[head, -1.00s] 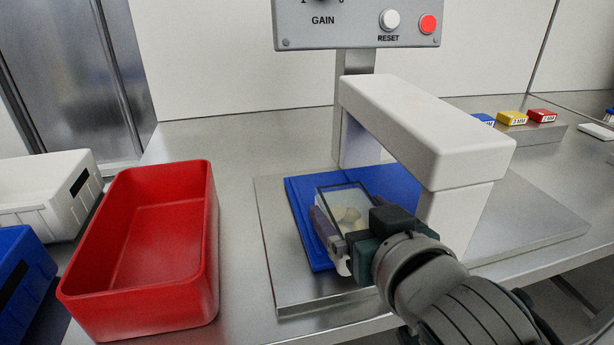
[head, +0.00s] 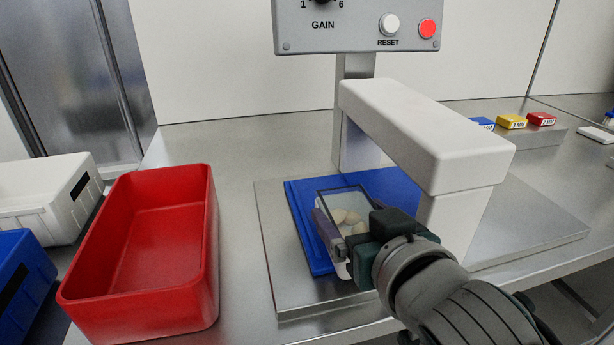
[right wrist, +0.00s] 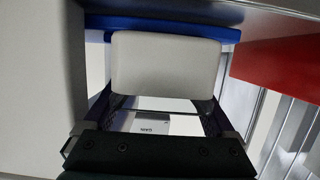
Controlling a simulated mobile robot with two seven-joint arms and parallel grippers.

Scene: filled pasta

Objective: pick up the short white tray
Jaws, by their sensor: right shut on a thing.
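Whether the tray touches the pad is hard to tell. In the right wrist view, a pale white face, seemingly the tray (right wrist: 165,65), sits between the fingers, with blue behind it. My left gripper is out of view.
The white arch (head: 425,135) stands close to the right of the tray, on a steel plate (head: 275,270). An empty red bin (head: 140,260) is at the left, with white (head: 40,200) and blue (head: 22,270) bins beyond. Small colored boxes (head: 512,121) lie at the back right.

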